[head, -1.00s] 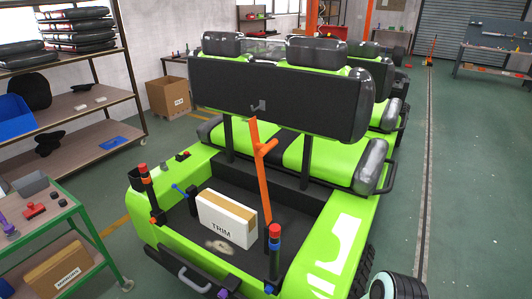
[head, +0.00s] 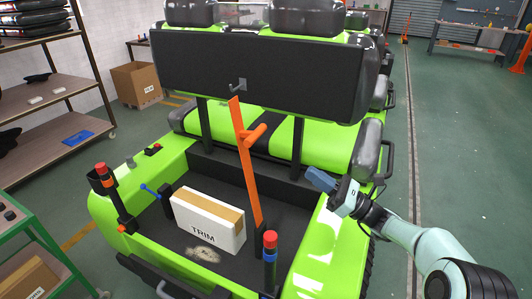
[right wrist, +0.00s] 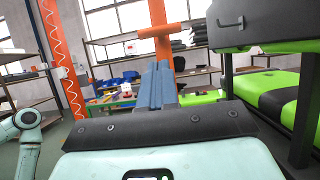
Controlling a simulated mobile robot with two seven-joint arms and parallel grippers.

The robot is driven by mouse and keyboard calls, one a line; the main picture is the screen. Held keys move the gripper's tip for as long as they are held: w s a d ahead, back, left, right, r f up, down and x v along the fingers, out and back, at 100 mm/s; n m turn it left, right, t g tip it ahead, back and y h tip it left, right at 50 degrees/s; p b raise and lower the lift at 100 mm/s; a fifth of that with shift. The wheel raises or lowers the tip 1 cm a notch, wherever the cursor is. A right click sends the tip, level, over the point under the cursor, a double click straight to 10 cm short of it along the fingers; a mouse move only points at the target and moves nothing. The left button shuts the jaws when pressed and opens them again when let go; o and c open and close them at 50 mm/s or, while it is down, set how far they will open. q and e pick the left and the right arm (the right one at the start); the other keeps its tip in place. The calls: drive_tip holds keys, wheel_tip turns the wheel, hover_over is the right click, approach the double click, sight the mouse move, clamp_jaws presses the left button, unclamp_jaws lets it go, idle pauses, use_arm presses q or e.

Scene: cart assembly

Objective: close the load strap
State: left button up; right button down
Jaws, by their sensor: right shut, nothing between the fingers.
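The load strap (head: 246,165) is a flat orange bar with a short orange crosswise handle (head: 256,135). It stands up, tilted a little, from the cart's black bed behind the seat back. In the right wrist view the orange strap (right wrist: 162,14) rises beyond my fingers. My right gripper (head: 318,178) is shut and empty, to the right of the strap, over the right side of the bed and apart from it. Its blue-grey fingers (right wrist: 158,82) are together in the right wrist view.
A TRIM box (head: 208,220) stands in the bed left of the strap. Red-capped posts stand at the left (head: 101,169) and right (head: 270,239) rear corners. The black seat back (head: 260,75) is a barrier behind the strap. A green cart (head: 25,225) is at left.

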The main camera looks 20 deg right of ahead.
drive_tip(key=p+x, duration=0.2)
drive_tip(key=x, duration=1.2)
drive_tip(key=shift+r+p, duration=0.1)
drive_tip(key=shift+p, duration=0.25)
